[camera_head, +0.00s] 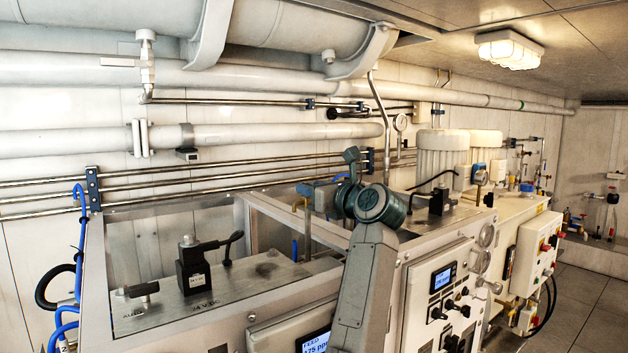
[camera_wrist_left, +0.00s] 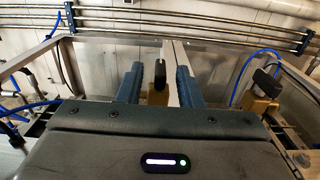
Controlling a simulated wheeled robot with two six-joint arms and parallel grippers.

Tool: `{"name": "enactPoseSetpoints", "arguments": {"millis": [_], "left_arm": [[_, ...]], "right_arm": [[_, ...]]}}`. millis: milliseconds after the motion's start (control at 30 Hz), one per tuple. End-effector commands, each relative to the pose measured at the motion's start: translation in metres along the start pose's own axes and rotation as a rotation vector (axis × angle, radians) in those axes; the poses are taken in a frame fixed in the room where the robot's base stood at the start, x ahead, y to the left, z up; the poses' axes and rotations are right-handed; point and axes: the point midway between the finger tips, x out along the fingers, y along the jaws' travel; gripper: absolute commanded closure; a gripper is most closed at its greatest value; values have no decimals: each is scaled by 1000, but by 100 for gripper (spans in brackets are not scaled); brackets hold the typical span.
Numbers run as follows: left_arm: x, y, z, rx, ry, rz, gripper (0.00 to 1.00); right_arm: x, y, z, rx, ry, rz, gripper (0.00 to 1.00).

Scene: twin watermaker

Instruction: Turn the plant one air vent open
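A small brass valve with an upright black handle (camera_wrist_left: 159,74) stands between the fingers of my left gripper (camera_wrist_left: 160,68) in the left wrist view. The fingers are apart, one on each side of the handle, and I see no clear contact. In the head view my left gripper (camera_head: 318,192) is small and partly hidden behind my grey-green wrist, above the recessed top of the front unit. No label naming the air vent is readable. My right gripper is not in view.
A second brass valve with a black knob (camera_wrist_left: 264,88) sits to the right in the wrist view. In the head view, a black lever valve block (camera_head: 194,265) stands on the metal top. Steel pipes (camera_head: 230,170) run along the wall behind. A control panel (camera_head: 442,280) faces front.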

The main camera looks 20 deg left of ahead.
Motion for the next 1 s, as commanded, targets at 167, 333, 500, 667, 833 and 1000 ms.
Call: {"name": "enactPoseSetpoints", "arguments": {"millis": [167,333,500,667,833,1000], "left_arm": [[1,0,-1,0,0,0,67],[1,0,-1,1,0,0,73],[0,0,-1,1,0,0,100],[0,0,0,1,0,2,100],[0,-1,0,2,0,31,100],[1,-4,0,3,-1,110,100]], "right_arm": [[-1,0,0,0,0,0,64],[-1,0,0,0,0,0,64],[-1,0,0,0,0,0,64],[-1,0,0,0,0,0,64],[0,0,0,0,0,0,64],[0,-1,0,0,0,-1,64]]}}
